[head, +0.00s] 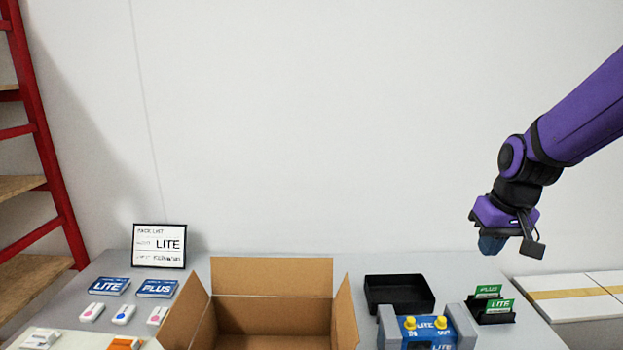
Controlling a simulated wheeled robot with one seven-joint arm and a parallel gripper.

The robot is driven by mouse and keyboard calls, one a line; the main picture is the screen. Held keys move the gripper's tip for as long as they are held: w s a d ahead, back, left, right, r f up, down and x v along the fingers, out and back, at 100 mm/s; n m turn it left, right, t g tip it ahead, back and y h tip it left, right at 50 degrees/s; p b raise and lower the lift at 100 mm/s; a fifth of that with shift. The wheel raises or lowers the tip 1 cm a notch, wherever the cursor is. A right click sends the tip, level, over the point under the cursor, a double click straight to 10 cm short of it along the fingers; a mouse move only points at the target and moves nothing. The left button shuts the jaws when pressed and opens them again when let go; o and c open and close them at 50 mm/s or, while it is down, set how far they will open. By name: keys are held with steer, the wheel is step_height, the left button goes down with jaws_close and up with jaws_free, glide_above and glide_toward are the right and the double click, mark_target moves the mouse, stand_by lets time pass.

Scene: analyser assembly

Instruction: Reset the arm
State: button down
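My purple arm comes in from the right edge of the head view. My gripper (492,246) hangs from it, pointing down, above the back right part of the table. It is well clear of the table and of the objects there. Its fingertips are small and dark against the wall, so I cannot tell whether they are open or shut, or whether anything is between them.
An open cardboard box (273,284) stands at the front middle. To its right are a black tray (400,281), a blue analyser (428,333) with yellow knobs, and a black card holder (493,317) with green cards.

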steer(key=s+a+r+t, duration=0.1)
steer(key=s+r, duration=0.5)
steer(key=s, duration=0.4)
steer(key=s+a+r+t, duration=0.2)
steer(key=s+r, duration=0.3)
steer(key=s, duration=0.4)
steer(key=shift+s+r, duration=0.35)
steer(key=shift+r, duration=0.05)
